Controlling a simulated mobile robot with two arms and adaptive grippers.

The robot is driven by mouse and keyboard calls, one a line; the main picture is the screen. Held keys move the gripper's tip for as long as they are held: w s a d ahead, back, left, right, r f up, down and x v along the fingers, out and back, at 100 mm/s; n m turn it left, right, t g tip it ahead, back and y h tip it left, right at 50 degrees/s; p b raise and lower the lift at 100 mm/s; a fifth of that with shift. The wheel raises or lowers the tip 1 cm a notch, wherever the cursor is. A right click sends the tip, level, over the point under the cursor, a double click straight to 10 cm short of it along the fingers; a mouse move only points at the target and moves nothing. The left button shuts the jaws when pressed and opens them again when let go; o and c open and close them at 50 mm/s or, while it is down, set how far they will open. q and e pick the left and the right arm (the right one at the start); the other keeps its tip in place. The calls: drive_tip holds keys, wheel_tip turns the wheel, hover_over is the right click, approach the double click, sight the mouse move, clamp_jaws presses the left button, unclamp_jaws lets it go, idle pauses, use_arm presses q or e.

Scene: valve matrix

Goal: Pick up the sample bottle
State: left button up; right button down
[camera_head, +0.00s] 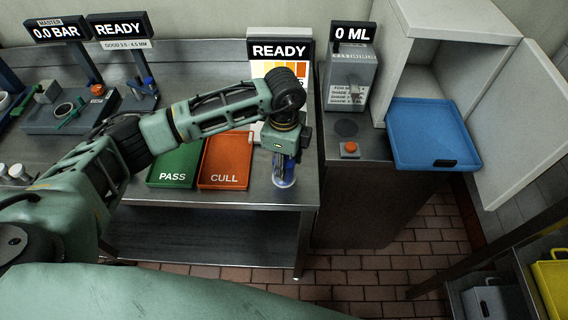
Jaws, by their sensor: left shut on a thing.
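The sample bottle (284,181) is a small clear bottle with a bluish tint near the right front corner of the steel bench. My left gripper (284,158) points down over it and is shut on it, with the fingers mostly hidden under the wrist. The upper part of the bottle is hidden by the gripper. I cannot tell whether the bottle's base touches the bench. My right gripper is not in view.
A green PASS tray (175,165) and an orange CULL tray (225,161) lie left of the bottle. A dispenser reading 0 ML (350,80) stands at the right, beside a blue tray (432,134) at an open white cabinet (440,70).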

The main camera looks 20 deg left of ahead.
use_arm(q)
drive_tip(key=c, duration=0.6)
drive_tip(key=shift+r, duration=0.1)
drive_tip(key=shift+c, duration=0.2)
